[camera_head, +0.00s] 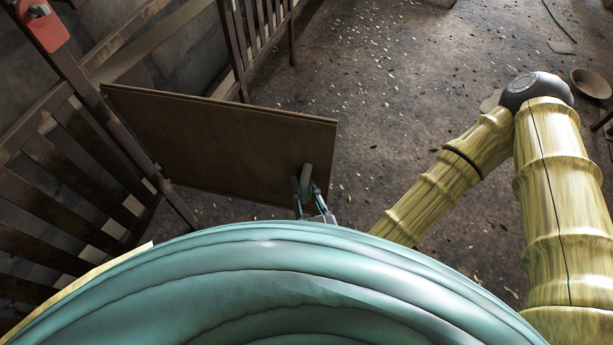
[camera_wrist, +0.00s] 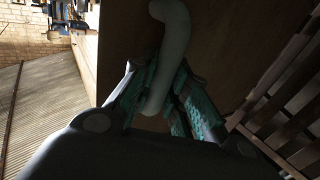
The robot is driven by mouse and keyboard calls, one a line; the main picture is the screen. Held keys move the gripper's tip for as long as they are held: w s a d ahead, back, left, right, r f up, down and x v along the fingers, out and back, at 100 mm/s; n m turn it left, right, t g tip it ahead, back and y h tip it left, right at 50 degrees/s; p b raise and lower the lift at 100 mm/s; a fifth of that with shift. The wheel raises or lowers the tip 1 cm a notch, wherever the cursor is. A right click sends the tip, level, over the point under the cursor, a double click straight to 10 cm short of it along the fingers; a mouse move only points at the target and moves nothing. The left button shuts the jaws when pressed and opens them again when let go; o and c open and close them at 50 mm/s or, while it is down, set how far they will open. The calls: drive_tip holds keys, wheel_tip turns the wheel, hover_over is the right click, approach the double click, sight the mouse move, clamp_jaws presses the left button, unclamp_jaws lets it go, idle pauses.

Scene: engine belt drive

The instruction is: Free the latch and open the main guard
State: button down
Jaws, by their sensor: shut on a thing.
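The main guard is a flat brown panel (camera_head: 215,145), seen at the left centre of the head view and standing out at an angle from a dark post on its left. It also fills the middle of the wrist view (camera_wrist: 225,45). A pale curved handle (camera_head: 306,176) sits near the panel's lower right corner. My gripper (camera_head: 311,190) is shut on this handle, with its teal-padded fingers on either side of it; the handle (camera_wrist: 172,50) rises from between the fingers in the wrist view. A red piece (camera_head: 44,24), possibly the latch, is on the post at top left.
Slatted wooden fencing (camera_head: 75,170) stands at the left, with another slatted section (camera_head: 258,35) behind the panel. A brown bowl (camera_head: 591,84) lies at the far right. The dirt floor (camera_head: 400,90) right of the panel is mostly clear, with small scattered debris.

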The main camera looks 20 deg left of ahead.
drive_tip(key=shift+m+t+h, duration=0.5)
drive_tip(key=shift+h, duration=0.3)
drive_tip(key=shift+s+d+f+p, duration=0.15)
drive_tip(key=shift+s+p, duration=0.3)
drive_tip(key=shift+s, duration=0.6)
drive_tip(key=shift+s+d+p, duration=0.2)
drive_tip(key=shift+s+p, duration=0.25)
drive_tip(key=shift+s, duration=0.6)
drive_tip(key=shift+s, duration=0.1)
drive_tip(key=c, duration=1.4)
unclamp_jaws()
drive_tip(key=shift+o, duration=0.2)
drive_tip(key=shift+a, duration=0.1)
drive_tip(key=v, duration=0.7)
drive_tip(key=shift+s, duration=0.25)
